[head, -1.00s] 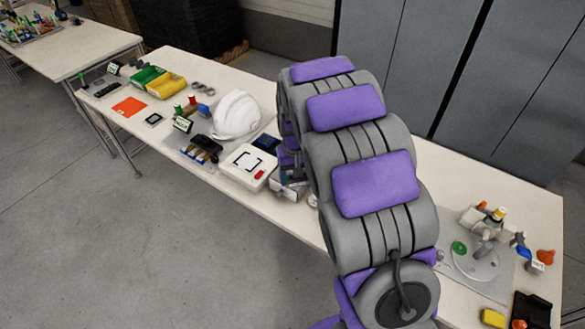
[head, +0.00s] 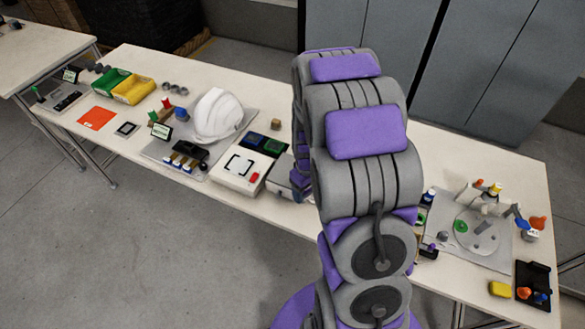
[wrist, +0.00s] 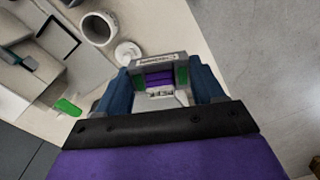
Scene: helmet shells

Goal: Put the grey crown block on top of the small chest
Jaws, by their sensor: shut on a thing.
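In the wrist view my gripper (wrist: 162,82) has its two blue fingers on either side of a grey block (wrist: 160,62). The block has lettering along its edge, and green and purple show inside its outline. I take it for the grey crown block, held by the fingers. In the head view my arm hides the gripper and the block. A low grey box (head: 280,178) shows beside my arm, partly hidden. I cannot tell whether it is the small chest.
A white helmet shell (head: 217,115), a white case (head: 236,180) and a small brown block (head: 276,124) stand left of my arm. A round plate (head: 478,232) with parts is on the right. A white mug (wrist: 98,28) shows in the wrist view.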

